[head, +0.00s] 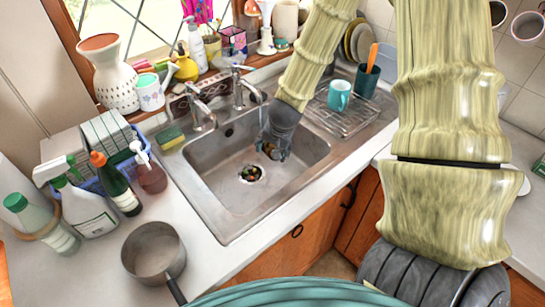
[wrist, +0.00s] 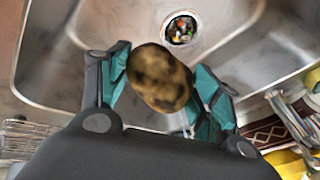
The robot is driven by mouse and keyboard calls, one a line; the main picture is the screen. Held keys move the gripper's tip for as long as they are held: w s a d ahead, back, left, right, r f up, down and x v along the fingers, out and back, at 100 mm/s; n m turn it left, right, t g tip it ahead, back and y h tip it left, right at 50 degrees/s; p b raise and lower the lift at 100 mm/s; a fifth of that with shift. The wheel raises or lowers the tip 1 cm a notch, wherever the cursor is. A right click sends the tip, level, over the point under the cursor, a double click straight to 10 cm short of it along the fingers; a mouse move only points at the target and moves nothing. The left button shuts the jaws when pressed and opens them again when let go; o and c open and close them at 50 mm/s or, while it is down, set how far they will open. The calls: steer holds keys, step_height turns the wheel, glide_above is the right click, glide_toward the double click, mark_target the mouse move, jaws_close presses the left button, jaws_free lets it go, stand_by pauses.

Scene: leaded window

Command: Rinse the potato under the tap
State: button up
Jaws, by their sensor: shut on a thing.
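The potato (wrist: 160,77) is brown with dark dirty patches. My gripper (wrist: 158,88) is shut on it, with a teal-lined finger on each side. In the head view my gripper (head: 275,146) reaches down into the steel sink (head: 205,160), towards its right back part, and mostly hides the potato (head: 268,150). Two metal taps stand behind the sink: a left tap (head: 203,108) and a right tap (head: 240,88), whose spout is close to my wrist. I cannot tell whether water is running.
The drain (head: 250,173) holds colourful scraps. A sponge (head: 170,137) lies at the sink's left back corner. A saucepan (head: 153,252) and several bottles stand on the left counter. A wire rack (head: 345,120) with a teal mug (head: 339,95) stands right of the sink.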

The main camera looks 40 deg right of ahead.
steer(key=x, duration=0.1)
steer(key=b+x, duration=0.1)
steer(key=x, duration=0.1)
steer(key=shift+s+a, duration=0.2)
steer(key=shift+s, duration=0.05)
steer(key=shift+d+f, duration=0.1)
steer(key=shift+f, duration=0.35)
steer(key=w+d+f+p, duration=0.1)
steer(key=w+d, duration=0.5)
steer(key=w, duration=0.6)
steer(key=shift+p+x, duration=0.3)
steer(key=shift+x, duration=0.55)
steer(key=shift+s, duration=0.15)
steer(key=shift+s+d, duration=0.1)
steer(key=shift+d, duration=0.2)
steer(key=shift+s+d, duration=0.2)
steer(key=shift+d, duration=0.1)
steer(key=shift+w+a, duration=0.15)
steer(key=shift+a, duration=0.15)
steer(key=shift+w+a, duration=0.15)
steer(key=shift+a, duration=0.1)
